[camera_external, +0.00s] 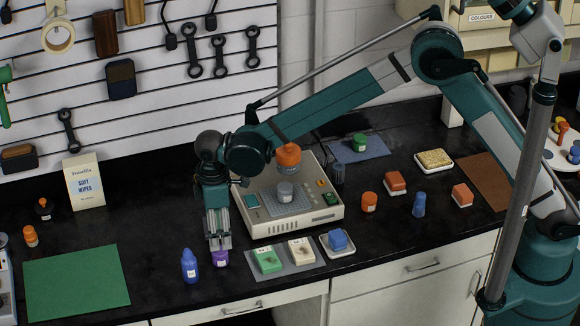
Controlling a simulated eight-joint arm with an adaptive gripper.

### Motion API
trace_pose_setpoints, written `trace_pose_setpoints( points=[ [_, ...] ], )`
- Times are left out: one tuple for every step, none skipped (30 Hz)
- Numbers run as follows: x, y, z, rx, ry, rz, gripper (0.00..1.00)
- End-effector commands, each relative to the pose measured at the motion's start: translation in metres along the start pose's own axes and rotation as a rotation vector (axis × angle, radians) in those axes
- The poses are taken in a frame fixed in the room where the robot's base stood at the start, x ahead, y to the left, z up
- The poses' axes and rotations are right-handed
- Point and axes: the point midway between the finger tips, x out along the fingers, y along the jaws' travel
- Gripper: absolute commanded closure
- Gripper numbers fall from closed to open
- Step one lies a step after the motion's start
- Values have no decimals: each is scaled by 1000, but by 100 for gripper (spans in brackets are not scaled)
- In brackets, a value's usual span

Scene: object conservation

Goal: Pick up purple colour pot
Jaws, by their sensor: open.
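The purple pot (220,259) stands on the black bench near its front edge. It is small, with a pale label on its front. My gripper (219,244) points down directly over the pot. Its fingers are open, and their tips are at about the height of the pot's top. I cannot tell whether the fingers touch the pot or reach around it. The fingers hide the upper part of the pot.
A blue bottle (189,265) stands close on the pot's left. A grey mat (296,270) with a green block (267,260) and a cream block (300,251) lies close on its right. A weighing device (325,214) stands behind. A green mat (78,283) lies farther left.

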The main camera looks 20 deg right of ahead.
Motion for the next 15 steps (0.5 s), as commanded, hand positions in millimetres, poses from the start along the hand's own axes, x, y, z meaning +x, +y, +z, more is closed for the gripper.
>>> trace_pose_setpoints(
  points=[
    [2, -2, -2, -4, -2, -1, 54],
    [3, -3, -3, -6, -2, -1, 54],
    [4, -4, -3, -7, -3, -1, 54],
    [4, -4, -4, -8, -3, -1, 54],
    [4, -4, -4, -8, -3, -1, 54],
    [4, -4, -4, -8, -3, -1, 54],
    [4, -4, -4, -8, -3, -1, 54],
    [4, -4, -3, -7, -3, -1, 54],
    [4, -4, -3, -7, -3, -1, 54],
    [4, -4, -3, -7, -3, -1, 54],
    [4, -4, -3, -7, -3, -1, 54],
    [4, -4, -3, -7, -3, -1, 54],
    [4, -4, -3, -7, -3, -1, 54],
    [5, -4, -3, -7, -3, -1, 54],
    [7, -4, -3, -7, -3, -1, 54]
  ],
)
